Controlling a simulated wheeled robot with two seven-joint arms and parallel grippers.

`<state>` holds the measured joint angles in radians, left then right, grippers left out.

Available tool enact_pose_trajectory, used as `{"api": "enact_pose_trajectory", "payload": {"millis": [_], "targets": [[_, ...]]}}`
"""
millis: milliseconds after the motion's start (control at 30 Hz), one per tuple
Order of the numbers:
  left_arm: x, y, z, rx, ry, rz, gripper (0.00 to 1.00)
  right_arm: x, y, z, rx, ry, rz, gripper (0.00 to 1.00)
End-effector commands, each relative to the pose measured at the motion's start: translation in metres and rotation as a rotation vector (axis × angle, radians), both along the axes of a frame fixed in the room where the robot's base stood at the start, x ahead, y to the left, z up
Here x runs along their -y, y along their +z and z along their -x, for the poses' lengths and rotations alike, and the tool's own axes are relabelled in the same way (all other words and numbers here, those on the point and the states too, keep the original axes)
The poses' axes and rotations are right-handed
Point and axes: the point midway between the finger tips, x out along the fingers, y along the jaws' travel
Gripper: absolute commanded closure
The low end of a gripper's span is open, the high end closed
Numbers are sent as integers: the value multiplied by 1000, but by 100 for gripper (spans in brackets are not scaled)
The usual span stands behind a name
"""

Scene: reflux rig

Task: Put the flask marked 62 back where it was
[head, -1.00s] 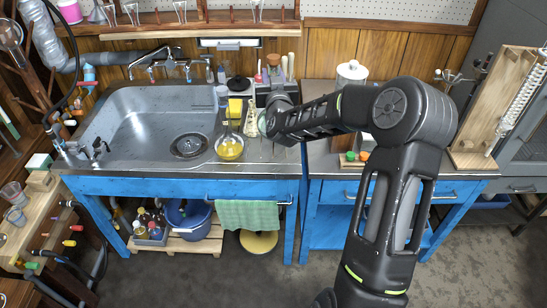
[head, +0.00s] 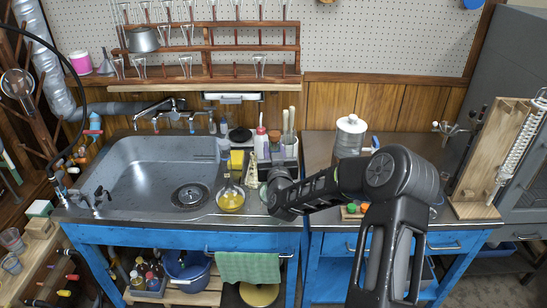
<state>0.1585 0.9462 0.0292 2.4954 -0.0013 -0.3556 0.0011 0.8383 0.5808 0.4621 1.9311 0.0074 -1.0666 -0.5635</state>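A round glass flask with yellow liquid (head: 231,199) stands on the counter at the right edge of the sink. I cannot read a number on any glassware, so I cannot tell which piece is marked 62. My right arm reaches in from the right, and its wrist end is over the counter just right of the yellow flask. Its fingers are hidden or cannot be made out. A clear glass shape (head: 263,191) shows beside the wrist; I cannot tell whether it is held. Several glass pieces hang on the wooden peg rack (head: 253,71) on the wall. My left gripper is out of view.
The steel sink (head: 125,170) lies left of the flask. A yellow sponge (head: 237,159), bottles and a brush holder crowd the counter behind it. A large lidded jar (head: 349,137) stands behind my arm. A wooden stand (head: 488,160) is at right.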

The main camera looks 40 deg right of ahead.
Motion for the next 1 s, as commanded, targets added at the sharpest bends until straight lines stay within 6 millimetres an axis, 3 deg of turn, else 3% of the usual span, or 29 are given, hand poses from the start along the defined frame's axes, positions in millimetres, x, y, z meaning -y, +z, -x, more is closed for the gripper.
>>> {"api": "enact_pose_trajectory", "payload": {"millis": [200, 667, 700, 933, 1000], "targets": [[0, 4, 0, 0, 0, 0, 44, 0, -28, 0, 1, -1, 0, 100], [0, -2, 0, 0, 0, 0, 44, 0, -35, 0, 3, 0, 3, 100], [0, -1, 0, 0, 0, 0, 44, 0, -35, 0, 0, 0, 0, 70], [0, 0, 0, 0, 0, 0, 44, 0, -35, 0, 0, 0, 0, 52], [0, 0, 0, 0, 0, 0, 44, 0, -35, 0, 0, 0, 0, 50]]}}
